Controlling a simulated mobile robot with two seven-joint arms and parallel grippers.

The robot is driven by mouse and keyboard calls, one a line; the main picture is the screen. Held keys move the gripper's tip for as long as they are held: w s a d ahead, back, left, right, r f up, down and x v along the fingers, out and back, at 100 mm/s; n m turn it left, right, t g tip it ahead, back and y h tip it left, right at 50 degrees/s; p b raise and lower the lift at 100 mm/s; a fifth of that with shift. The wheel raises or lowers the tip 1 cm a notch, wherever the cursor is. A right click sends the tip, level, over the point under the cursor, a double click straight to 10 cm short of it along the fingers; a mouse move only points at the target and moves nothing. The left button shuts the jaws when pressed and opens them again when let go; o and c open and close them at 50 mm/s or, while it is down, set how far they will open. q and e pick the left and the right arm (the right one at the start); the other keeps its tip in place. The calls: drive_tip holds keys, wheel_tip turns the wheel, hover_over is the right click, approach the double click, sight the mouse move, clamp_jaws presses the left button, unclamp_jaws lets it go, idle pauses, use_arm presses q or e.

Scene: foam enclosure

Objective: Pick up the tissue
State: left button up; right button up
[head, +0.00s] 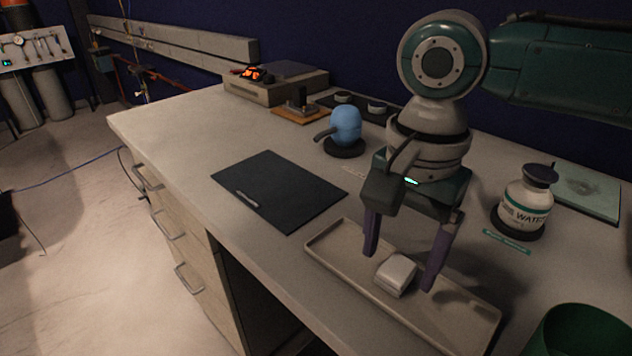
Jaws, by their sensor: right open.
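The tissue is most likely the small white folded block (396,274) lying in a long shallow beige tray (325,262) near the front edge of the bench. My right gripper (401,267) comes down from above, over the tray. It is open, with one purple finger to the left of and behind the white block and the other to its right. The fingers look apart from the block; their exact height above the tray is hard to tell. My left gripper is not in view.
A black mat (279,190) lies left of the tray. A blue-topped object (345,127) stands behind it. A white labelled bottle (525,203) stands right of my gripper, and a green container (578,335) is at the lower right.

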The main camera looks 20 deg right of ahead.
drive_tip(key=shift+f, duration=0.85)
clamp_jaws()
